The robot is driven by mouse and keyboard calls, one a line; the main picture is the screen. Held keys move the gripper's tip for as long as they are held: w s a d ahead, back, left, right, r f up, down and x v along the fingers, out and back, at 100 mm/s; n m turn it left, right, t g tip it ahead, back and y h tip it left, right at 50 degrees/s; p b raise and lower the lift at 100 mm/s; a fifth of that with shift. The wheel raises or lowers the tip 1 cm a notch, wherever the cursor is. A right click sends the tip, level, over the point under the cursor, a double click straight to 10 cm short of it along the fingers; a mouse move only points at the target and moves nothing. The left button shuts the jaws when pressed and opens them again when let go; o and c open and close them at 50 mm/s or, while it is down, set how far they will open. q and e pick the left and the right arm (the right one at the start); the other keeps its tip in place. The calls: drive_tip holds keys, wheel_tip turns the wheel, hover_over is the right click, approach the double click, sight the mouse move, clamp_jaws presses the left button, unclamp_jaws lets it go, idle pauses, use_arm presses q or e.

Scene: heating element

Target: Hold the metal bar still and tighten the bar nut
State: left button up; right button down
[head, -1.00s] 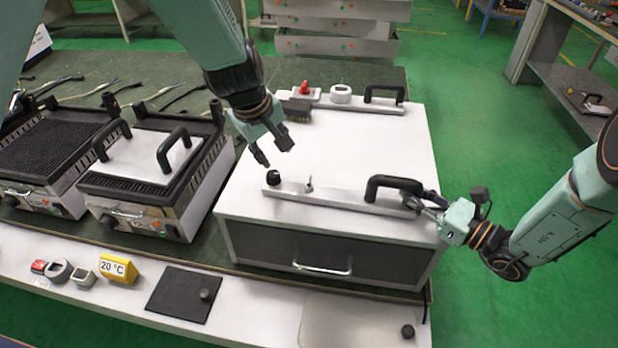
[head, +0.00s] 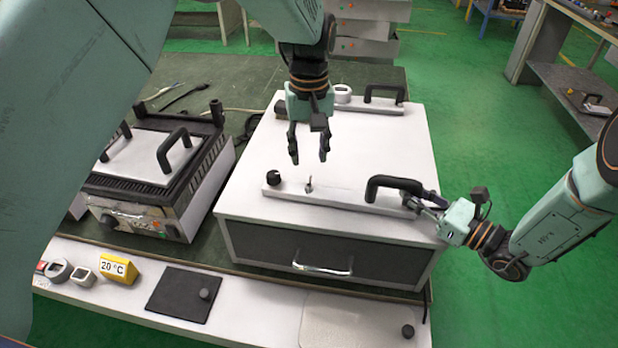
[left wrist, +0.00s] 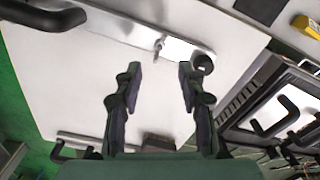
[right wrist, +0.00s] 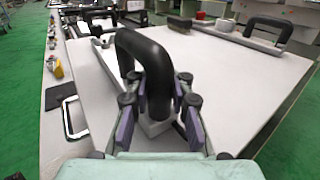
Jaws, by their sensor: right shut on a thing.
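The metal bar (head: 335,198) lies along the front edge of the white cabinet top, with a black knob at its left end and a black handle (head: 392,184) at its right. The small bar nut (head: 309,184) stands upright on the bar, right of the knob. It also shows in the left wrist view (left wrist: 159,44). My left gripper (head: 309,160) is open and empty, pointing down above the bar near the nut.
A second bar with a handle (head: 384,96) and a white ring lies at the back of the cabinet top. A grill (head: 150,185) stands to the left. A yellow 20 °C block (head: 118,268) and a dark plate (head: 184,295) lie on the front ledge.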

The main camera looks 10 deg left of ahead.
sight(309, 186)
use_arm(q)
wheel_tip(309, 186, down, 8)
drive_tip(key=shift+f, duration=0.1)
drive_tip(key=shift+c, duration=0.4)
clamp_jaws()
idle(0.3)
